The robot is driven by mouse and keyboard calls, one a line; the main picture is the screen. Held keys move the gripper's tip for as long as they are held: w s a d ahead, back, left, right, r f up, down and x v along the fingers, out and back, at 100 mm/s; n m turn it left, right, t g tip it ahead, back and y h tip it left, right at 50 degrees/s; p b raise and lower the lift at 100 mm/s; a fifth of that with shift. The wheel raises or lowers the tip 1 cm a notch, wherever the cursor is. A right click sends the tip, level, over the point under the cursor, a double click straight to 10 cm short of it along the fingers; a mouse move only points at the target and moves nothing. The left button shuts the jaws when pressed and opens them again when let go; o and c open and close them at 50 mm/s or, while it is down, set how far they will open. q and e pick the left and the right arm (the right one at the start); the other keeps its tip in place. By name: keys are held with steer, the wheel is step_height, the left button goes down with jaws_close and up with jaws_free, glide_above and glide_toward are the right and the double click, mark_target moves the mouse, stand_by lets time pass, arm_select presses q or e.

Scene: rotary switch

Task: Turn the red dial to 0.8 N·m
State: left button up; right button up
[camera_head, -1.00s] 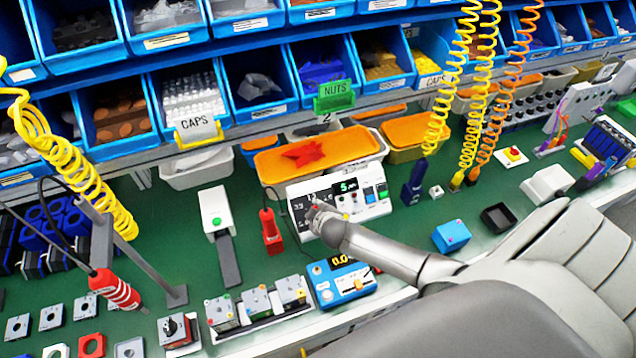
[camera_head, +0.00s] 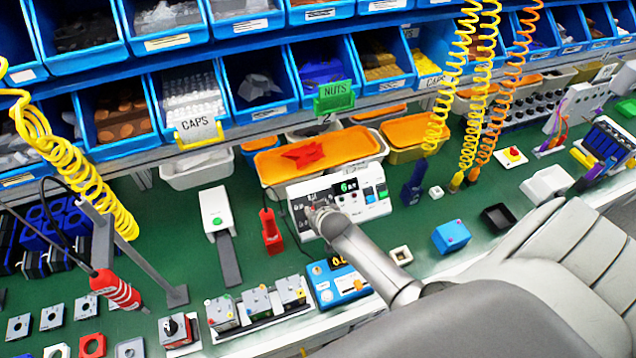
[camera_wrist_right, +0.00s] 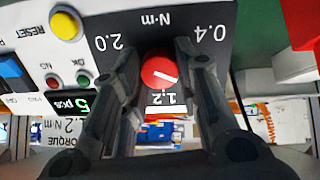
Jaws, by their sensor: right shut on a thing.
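The red dial (camera_wrist_right: 158,70) has a white pointer line and sits on a dark N·m panel (camera_wrist_right: 160,32). The panel reads upside down in the right wrist view, with 2.0 at left, 0.4 at right and 1.2 just below the dial. The pointer line slants toward the lower right, between the 1.2 and 0.4 marks; the 0.8 label is not visible. My right gripper (camera_wrist_right: 158,75) is shut on the dial, one finger on each side. In the head view my right gripper (camera_head: 318,214) covers the dial on the white control box (camera_head: 375,208). My left gripper is not in view.
An orange-lidded bin (camera_head: 320,155) is behind. A blue block (camera_head: 451,237) and a black tray (camera_head: 497,217) lie to the right.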

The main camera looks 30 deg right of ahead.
steer(key=shift+s+f, duration=0.25)
steer(key=shift+f, duration=0.05)
steer(key=o, duration=1)
steer(key=shift+o, duration=0.2)
steer(key=shift+w, duration=0.2)
steer(key=shift+r, duration=0.1)
steer(key=shift+r, duration=0.15)
steer(key=v, duration=1.1)
steer(key=shift+s+a+r, duration=0.15)
steer(key=shift+s+r, duration=0.1)
